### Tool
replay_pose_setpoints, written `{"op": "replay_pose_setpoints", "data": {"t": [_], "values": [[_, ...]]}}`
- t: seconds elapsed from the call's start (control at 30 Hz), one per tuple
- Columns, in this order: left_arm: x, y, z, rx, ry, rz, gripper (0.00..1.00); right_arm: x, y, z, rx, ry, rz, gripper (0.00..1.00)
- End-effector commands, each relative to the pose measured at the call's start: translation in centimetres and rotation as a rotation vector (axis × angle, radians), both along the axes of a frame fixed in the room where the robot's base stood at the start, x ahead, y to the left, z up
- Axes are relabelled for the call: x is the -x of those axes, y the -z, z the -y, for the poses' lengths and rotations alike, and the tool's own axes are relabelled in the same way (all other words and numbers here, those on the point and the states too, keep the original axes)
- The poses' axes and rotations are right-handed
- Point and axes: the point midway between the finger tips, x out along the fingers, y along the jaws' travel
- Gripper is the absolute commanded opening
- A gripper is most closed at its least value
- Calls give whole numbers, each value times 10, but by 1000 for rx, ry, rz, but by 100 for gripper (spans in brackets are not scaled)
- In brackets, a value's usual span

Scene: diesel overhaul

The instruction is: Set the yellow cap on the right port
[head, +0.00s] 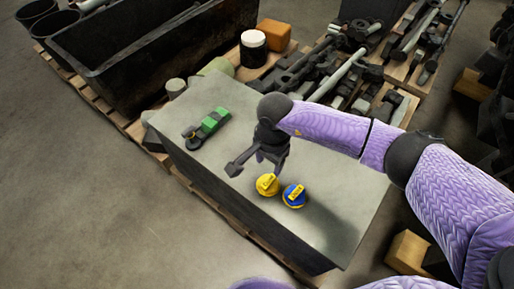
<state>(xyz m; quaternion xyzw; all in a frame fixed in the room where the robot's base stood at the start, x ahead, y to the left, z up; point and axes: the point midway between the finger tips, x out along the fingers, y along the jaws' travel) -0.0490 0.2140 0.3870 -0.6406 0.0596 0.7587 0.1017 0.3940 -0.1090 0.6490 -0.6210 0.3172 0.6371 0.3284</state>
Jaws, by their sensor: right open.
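A yellow cap (267,184) with a raised grip sits on the grey block top (335,180), near its front edge. A blue round piece (290,203) with a yellow top part stands just right of it; the two are close together. My right gripper (257,168) is open and empty, just behind and left of the yellow cap, with its fingers pointing down. I cannot tell whether it touches the cap. Which part is the right port is not clear from this view. My left gripper is not in view.
A green piece on a dark base (210,123) lies at the block's back left. Behind the block are a black bin (120,62), a white-topped canister (253,48), an orange box (274,34) and pallets of metal parts (400,65). The block's right side is clear.

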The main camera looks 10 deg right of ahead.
Motion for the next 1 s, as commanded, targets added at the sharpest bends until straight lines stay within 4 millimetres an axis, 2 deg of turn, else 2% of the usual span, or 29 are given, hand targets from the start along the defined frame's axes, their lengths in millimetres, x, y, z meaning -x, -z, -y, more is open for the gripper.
{"op": "replay_pose_setpoints", "data": {"t": [0.27, 0.7, 0.8, 1.0], "values": [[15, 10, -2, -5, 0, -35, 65, -2, 15, 5, 29, -21, 9, 59], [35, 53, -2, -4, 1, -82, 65, -1, 86, 4, 26, -18, 6, 59], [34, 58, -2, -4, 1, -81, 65, -2, 91, 4, 26, -18, 9, 59], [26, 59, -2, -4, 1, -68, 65, -2, 90, 4, 25, -18, 11, 59]]}}
